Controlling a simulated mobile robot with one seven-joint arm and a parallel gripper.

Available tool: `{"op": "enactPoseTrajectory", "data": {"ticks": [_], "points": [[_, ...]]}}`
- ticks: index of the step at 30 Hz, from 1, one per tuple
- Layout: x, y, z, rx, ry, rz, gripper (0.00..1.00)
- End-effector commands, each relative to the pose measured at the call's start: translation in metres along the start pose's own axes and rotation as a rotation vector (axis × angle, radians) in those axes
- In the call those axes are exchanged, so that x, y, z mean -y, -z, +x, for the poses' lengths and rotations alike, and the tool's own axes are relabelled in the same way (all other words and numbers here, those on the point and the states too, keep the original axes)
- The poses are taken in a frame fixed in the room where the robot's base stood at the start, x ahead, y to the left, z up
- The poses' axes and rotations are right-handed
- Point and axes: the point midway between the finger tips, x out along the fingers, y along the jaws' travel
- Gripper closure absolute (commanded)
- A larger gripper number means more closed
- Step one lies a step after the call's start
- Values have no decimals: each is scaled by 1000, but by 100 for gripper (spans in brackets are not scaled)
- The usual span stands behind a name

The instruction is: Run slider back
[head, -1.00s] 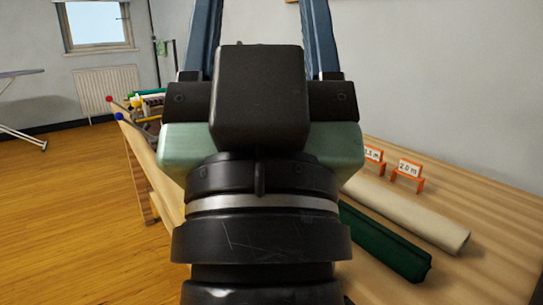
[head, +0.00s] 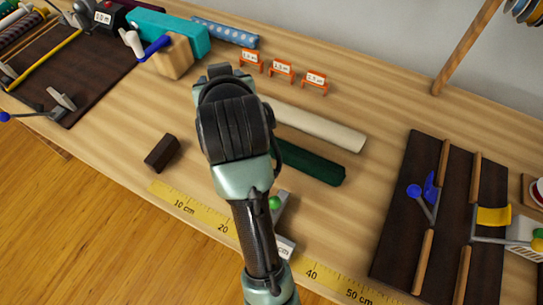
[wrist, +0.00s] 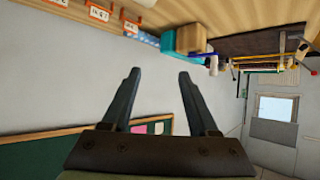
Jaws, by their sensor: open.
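A slider with a green knob (head: 275,203) sits at the yellow measuring strip (head: 190,208) along the table's front edge, between the 20 and 40 marks. Its grey body (head: 282,212) is partly hidden behind my arm in the head view. A white label ending in "cm" shows beside the arm. My gripper (wrist: 158,74) is open and empty in the wrist view, its two dark fingers apart against the grey wall. In the head view my wrist hangs over the table, and the fingers are hidden.
A green roll (head: 308,162) and a cream roll (head: 318,128) lie behind my arm. A dark block (head: 162,153) lies to the left. Orange number stands (head: 281,72) stand at the back. A dark board with wooden rails (head: 405,220) is at the right.

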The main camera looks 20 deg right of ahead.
Motion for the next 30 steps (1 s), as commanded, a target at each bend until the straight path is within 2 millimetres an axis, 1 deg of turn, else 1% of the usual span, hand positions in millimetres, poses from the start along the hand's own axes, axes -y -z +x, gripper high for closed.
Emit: {"op": "enactPoseTrajectory", "data": {"ticks": [1, 5, 8, 11, 15, 18, 21, 24, 26, 30], "points": [[-6, 4, -10, 78, -10, 6, 40], [-18, -21, -20, 267, -29, 23, 40], [-26, -41, -34, 413, -42, 38, 40], [-34, -60, -53, 557, -53, 56, 40], [-41, -84, -87, 755, -65, 83, 40], [-44, -98, -110, 872, -69, 100, 40], [-46, -109, -127, 958, -72, 114, 40], [-47, -116, -137, 1008, -73, 122, 40], [-47, -120, -140, 1024, -73, 124, 40], [-47, -131, -136, 1034, -73, 125, 40]]}}
